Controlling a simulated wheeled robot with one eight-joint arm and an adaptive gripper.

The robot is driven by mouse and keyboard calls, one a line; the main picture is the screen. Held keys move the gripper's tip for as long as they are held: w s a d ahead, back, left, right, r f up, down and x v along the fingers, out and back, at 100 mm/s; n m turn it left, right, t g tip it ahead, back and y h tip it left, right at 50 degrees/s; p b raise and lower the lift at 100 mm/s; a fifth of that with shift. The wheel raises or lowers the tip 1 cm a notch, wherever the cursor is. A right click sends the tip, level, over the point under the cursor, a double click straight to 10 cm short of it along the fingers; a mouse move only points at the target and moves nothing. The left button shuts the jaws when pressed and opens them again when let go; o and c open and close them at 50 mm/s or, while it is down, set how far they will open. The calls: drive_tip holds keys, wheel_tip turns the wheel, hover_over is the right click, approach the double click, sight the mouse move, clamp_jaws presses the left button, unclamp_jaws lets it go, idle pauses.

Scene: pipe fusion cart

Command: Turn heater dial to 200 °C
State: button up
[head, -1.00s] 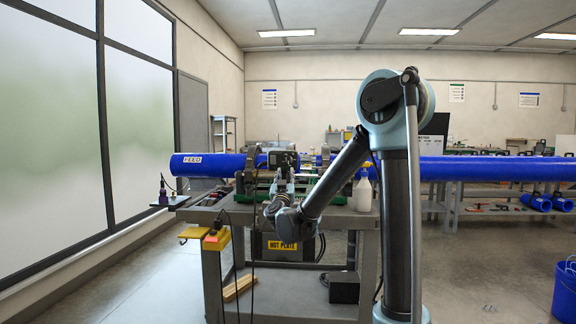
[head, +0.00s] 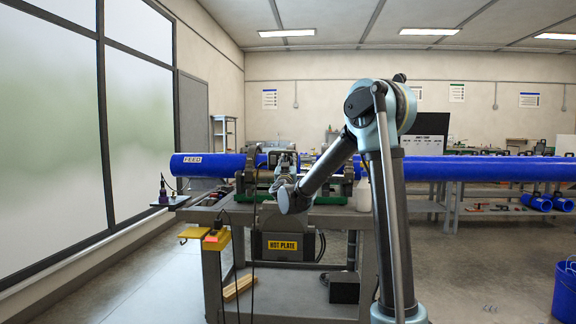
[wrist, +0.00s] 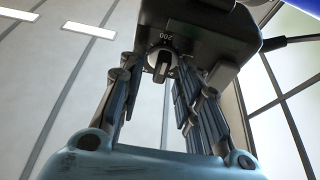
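The heater dial (wrist: 160,63) is a round knob with a dark raised bar across it, under the dark heater box (wrist: 200,28) in the wrist view. The number 200 shows upside down on the box just beyond the dial. My gripper (wrist: 158,75) is open, one finger on each side of the dial, with visible gaps between the fingers and the knob. In the head view my gripper (head: 284,166) is in front of the heater box on the cart, and my wrist hides the dial. The bar points roughly along the picture's vertical; its exact reading is unclear.
The grey cart (head: 225,214) carries the pipe clamps and a blue pipe (head: 205,166). A box marked HOT PLATE (head: 284,246) hangs below its top. A white bottle (head: 362,195) stands to the right, partly behind my arm.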

clamp_jaws()
drive_tip(key=shift+n+y, duration=0.6)
drive_tip(key=shift+n, duration=0.6)
unclamp_jaws()
drive_tip(key=v, duration=1.2)
drive_tip(key=shift+f, duration=0.1)
